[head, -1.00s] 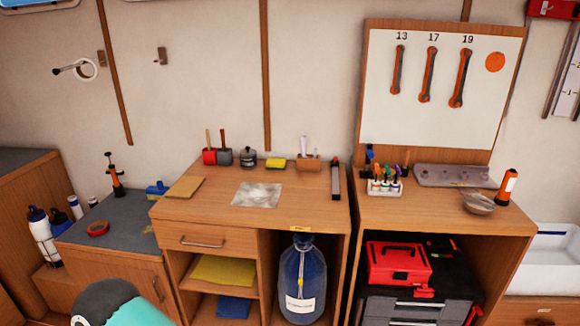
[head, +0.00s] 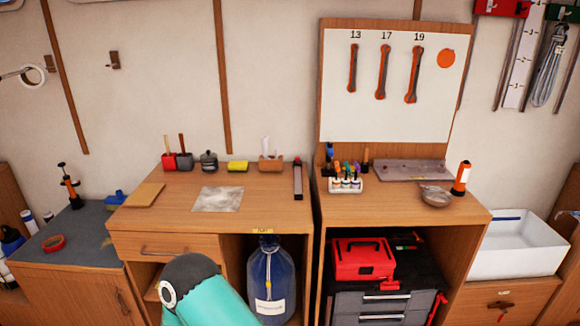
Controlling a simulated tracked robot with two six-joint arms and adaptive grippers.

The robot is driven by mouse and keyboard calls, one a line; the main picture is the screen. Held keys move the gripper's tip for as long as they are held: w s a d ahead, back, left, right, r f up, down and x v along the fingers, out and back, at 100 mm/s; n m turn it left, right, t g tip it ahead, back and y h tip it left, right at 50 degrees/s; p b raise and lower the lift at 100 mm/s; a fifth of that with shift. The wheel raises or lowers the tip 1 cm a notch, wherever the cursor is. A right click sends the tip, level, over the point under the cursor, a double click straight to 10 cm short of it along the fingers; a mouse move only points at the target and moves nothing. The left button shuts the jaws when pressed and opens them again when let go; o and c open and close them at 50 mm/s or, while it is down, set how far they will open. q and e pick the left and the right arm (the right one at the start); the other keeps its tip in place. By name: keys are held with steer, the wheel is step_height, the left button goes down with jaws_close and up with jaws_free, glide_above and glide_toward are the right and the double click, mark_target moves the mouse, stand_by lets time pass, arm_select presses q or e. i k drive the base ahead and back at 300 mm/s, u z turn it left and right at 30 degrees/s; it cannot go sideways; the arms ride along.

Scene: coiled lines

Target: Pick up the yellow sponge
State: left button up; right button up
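The yellow sponge (head: 237,167) lies at the back of the left wooden desk top, between a dark round pot and a small wooden holder. It is small and block-shaped with a darker edge. Part of my own arm, teal with a black joint, shows at the bottom of the head view in front of the desk. Neither gripper is in view, and nothing touches the sponge.
The wooden desk (head: 140,219) also bears a dark pot (head: 208,161), a wooden holder (head: 271,163), a sanding sheet (head: 218,199), a tan board (head: 143,195) and a dark bar (head: 297,180). The desk front is mostly clear. A blue bottle (head: 271,283) stands below.

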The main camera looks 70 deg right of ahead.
mark_target(234, 166)
steer(key=u, duration=1.05)
steer(key=i, duration=0.1)
steer(key=z, duration=2.45)
steer(key=i, duration=1.3)
steer(key=u, duration=0.2)
